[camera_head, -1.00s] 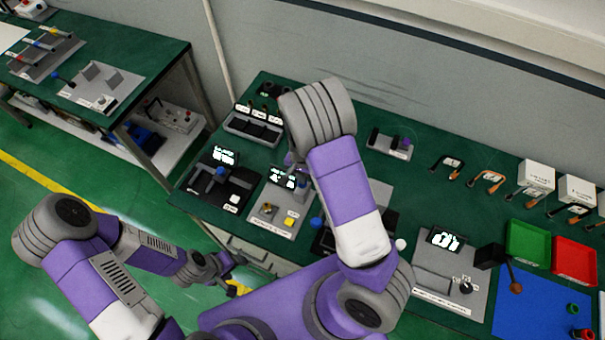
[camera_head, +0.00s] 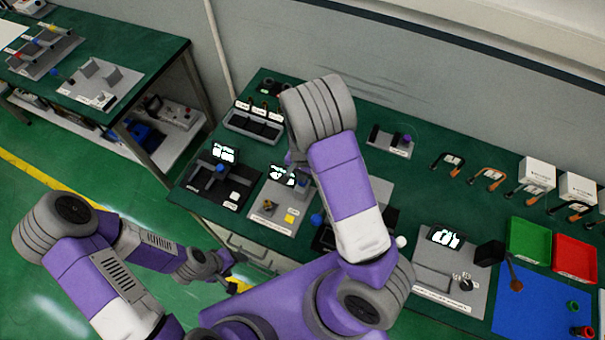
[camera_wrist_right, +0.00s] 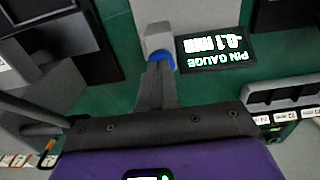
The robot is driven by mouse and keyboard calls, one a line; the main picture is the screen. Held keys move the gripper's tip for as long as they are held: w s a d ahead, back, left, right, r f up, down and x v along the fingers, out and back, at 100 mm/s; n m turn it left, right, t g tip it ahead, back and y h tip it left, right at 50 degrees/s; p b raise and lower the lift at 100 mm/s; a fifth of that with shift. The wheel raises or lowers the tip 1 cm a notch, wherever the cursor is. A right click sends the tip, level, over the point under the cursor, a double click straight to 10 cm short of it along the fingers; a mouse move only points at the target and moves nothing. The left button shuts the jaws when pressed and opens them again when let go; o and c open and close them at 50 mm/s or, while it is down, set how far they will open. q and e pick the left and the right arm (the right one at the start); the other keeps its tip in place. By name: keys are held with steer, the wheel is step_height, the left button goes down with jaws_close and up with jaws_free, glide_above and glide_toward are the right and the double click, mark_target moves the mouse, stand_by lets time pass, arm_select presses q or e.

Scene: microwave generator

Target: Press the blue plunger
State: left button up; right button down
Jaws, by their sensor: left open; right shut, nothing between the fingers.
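The blue plunger (camera_wrist_right: 160,60) shows in the right wrist view as a blue round part against a grey block (camera_wrist_right: 158,36), beside the lit pin gauge display (camera_wrist_right: 217,52). My right gripper (camera_wrist_right: 156,72) is shut and empty. Its fingertips overlap the lower part of the blue plunger in that view; I cannot tell whether they touch it. In the head view the pin gauge display (camera_head: 283,175) is on the table, and my right gripper (camera_head: 298,180) is beside it, partly hidden by my arm. My left gripper (camera_head: 232,272) is open and empty in front of the table.
A dark device with a blue knob (camera_head: 220,168) stands left of the pin gauge. Another blue ball (camera_head: 317,219) shows near my right arm. A slotted rack (camera_head: 254,122) stands behind. Green (camera_head: 530,241) and red (camera_head: 574,258) trays lie at the right.

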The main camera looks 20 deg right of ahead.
step_height(320, 180, up, 3)
steer(key=shift+r+p, duration=0.2)
steer(key=shift+p, duration=0.9)
step_height(320, 180, up, 10)
steer(key=shift+f, duration=0.1)
